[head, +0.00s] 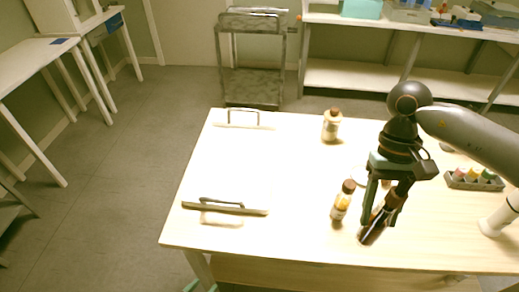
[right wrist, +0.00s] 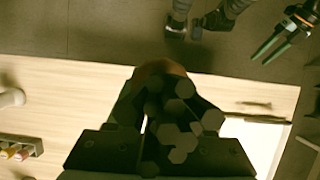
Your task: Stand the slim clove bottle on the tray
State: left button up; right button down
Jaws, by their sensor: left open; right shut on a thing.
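A slim dark bottle (head: 373,232) is in my right gripper (head: 384,208), which is shut on it. The bottle leans, its lower end toward the front of the table; I cannot read its label or tell whether it touches the top. In the right wrist view a dark shape between the fingers hides most of the hold. The pale tray (head: 225,163), with dark handles at its back and front, lies left of the gripper and looks empty. Its edge also shows in the right wrist view (right wrist: 258,140). My left gripper (right wrist: 272,50) is open and empty, off the table.
An amber bottle (head: 342,202) with a brown cap stands close left of the held bottle. Another capped bottle (head: 331,126) stands further back. A grey rack (head: 473,180) of small coloured bottles is at the right. The table (head: 295,180) is clear between tray and bottles.

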aim_at(236, 163)
jog(key=i+u, duration=0.15)
jog(key=u, duration=0.25)
jog(key=i+u, duration=0.2)
jog(key=u, duration=0.2)
jog(key=i+u, duration=0.2)
jog(key=u, duration=0.2)
